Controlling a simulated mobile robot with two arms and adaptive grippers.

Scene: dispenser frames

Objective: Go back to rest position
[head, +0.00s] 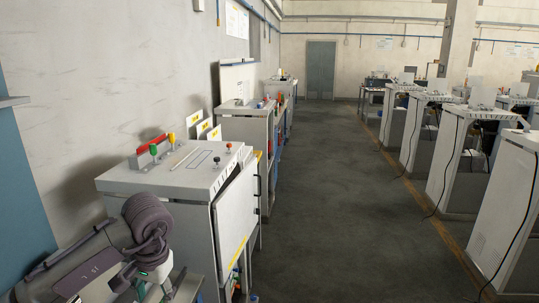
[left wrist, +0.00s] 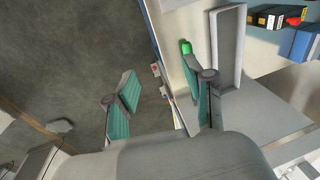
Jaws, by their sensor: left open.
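My left arm comes in at the lower left of the head view, and my left gripper (head: 155,288) is partly cut off at the bottom edge there. In the left wrist view my left gripper (left wrist: 160,105) is open, with its two teal-padded fingers wide apart and nothing between them. Grey floor and the edge of a light cabinet lie behind the fingers. A small green object (left wrist: 186,47) is just beyond the right finger; I cannot tell whether they touch. My right gripper is not in view.
A white cabinet (head: 170,180) with red, yellow and green knobs stands close by the left wall. In the left wrist view a white-rimmed tray (left wrist: 240,45) lies right of the fingers. More cabinets (head: 460,150) line the right. The floor aisle (head: 330,200) between is clear.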

